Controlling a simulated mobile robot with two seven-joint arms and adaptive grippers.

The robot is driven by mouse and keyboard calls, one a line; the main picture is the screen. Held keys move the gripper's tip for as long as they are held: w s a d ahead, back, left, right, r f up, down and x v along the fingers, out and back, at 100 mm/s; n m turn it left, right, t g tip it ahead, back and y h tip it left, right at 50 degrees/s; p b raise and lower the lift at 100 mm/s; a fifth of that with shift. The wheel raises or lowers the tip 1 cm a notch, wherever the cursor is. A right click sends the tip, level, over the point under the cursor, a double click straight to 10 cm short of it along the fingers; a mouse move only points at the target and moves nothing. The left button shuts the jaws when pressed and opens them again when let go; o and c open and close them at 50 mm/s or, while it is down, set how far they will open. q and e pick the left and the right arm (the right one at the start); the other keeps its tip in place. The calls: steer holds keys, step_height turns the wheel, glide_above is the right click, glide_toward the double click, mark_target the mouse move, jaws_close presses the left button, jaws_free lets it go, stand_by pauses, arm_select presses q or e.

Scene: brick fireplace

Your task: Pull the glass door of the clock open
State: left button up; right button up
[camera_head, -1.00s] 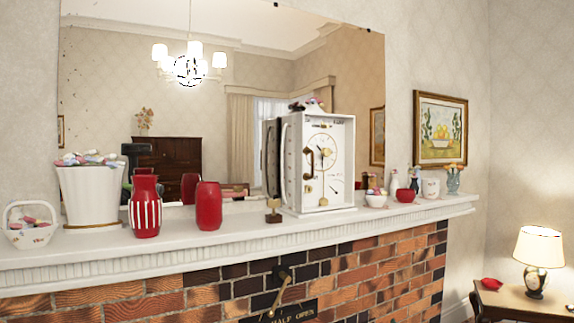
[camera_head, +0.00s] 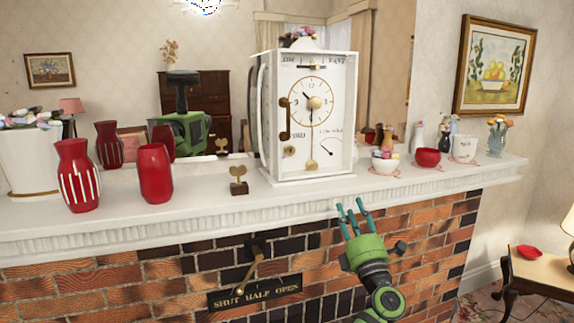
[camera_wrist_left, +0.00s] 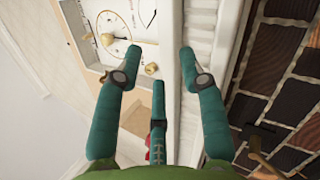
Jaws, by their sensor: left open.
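The white box clock (camera_head: 345,165) stands upright on the mantel, its dial facing front. Its glass door appears shut, with a bronze handle (camera_head: 285,118) on the left edge of the front. My left gripper (camera_head: 354,208) is open and empty, below and in front of the clock at the mantel's edge, touching nothing that I can make out. In the left wrist view, its teal fingers (camera_wrist_left: 160,70) are spread, with part of the clock dial (camera_wrist_left: 98,30) to their upper left. The handle is not clear there. My right gripper is not in view.
The white mantel (camera_head: 320,195) holds a striped red vase (camera_head: 78,178), a red vase (camera_head: 155,175) and a small gold key on a stand (camera_head: 238,183) left of the clock. A candy bowl (camera_head: 384,165) and red bowl (camera_head: 428,158) stand right. A lever (camera_head: 255,262) juts from the bricks.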

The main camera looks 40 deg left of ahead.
arm_select(q)
steer(key=s+a+r+n+g+y+p, duration=0.1)
steer(key=s+a+r+n+g, duration=0.25)
steer(key=r+n, duration=0.4)
steer(key=s+a+r+n+g+p, duration=0.1)
steer(key=s+a+r+n+g, duration=0.15)
steer(key=r+n+g, duration=0.45)
steer(key=n+t+h+p, duration=0.1)
steer(key=n+h, duration=0.2)
steer(key=n, duration=0.1)
glide_toward(288, 121)
steer(key=a, duration=0.4)
steer(key=p+x, duration=0.1)
steer(key=x, duration=0.1)
steer(key=p+x, duration=0.1)
steer(key=x, duration=0.1)
steer(key=w+p+x, duration=0.1)
steer(key=x, duration=0.1)
steer(key=shift+a+p, duration=0.2)
steer(key=shift+p, duration=0.15)
steer(key=shift+d, duration=0.1)
jaws_close()
